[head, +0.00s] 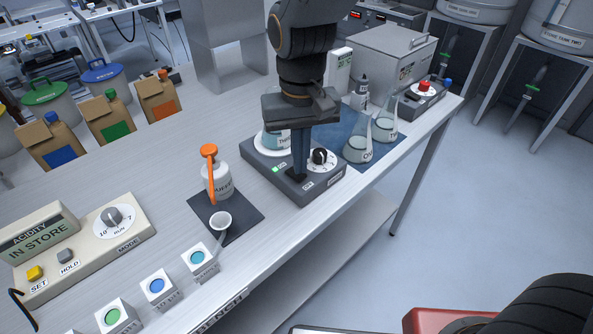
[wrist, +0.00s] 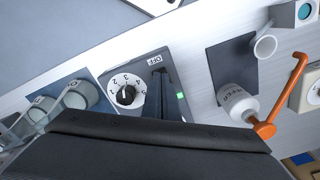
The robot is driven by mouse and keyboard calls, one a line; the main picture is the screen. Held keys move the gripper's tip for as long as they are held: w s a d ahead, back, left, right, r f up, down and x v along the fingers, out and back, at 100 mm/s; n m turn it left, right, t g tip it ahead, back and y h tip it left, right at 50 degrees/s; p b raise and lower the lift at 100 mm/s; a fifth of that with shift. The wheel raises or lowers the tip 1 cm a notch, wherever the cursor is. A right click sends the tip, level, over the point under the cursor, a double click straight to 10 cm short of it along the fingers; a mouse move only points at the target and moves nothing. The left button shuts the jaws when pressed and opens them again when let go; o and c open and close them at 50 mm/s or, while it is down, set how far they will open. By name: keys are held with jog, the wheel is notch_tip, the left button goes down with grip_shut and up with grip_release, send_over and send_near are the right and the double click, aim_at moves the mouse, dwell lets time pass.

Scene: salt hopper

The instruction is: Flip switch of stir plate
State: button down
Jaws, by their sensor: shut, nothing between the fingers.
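The grey stir plate (head: 322,184) stands on the bench near its front edge, with a beaker (head: 270,142) on top. Its front panel has a black knob (head: 319,156) on a white dial and a bright green indicator (head: 275,169). The wrist view shows the dial knob (wrist: 126,95), the green indicator (wrist: 180,95) and an OFF label (wrist: 154,58). My gripper (head: 297,174) is shut and empty, pointing down at the panel between indicator and knob. Its fingertips (wrist: 157,71) are beside the OFF label. They hide the switch; I cannot tell its position or whether they touch it.
Two flasks (head: 358,146) stand on a blue mat right of the plate. A white bottle with an orange spout (head: 218,182) and a small cup (head: 221,222) are to the left on a dark mat. Bare bench lies behind the bottle.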

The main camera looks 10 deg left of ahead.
jog(key=shift+f, duration=0.7)
dwell(1.0)
jog(key=shift+r, duration=0.1)
notch_tip(320, 180, up, 7)
jog(key=p, duration=0.6)
dwell(0.7)
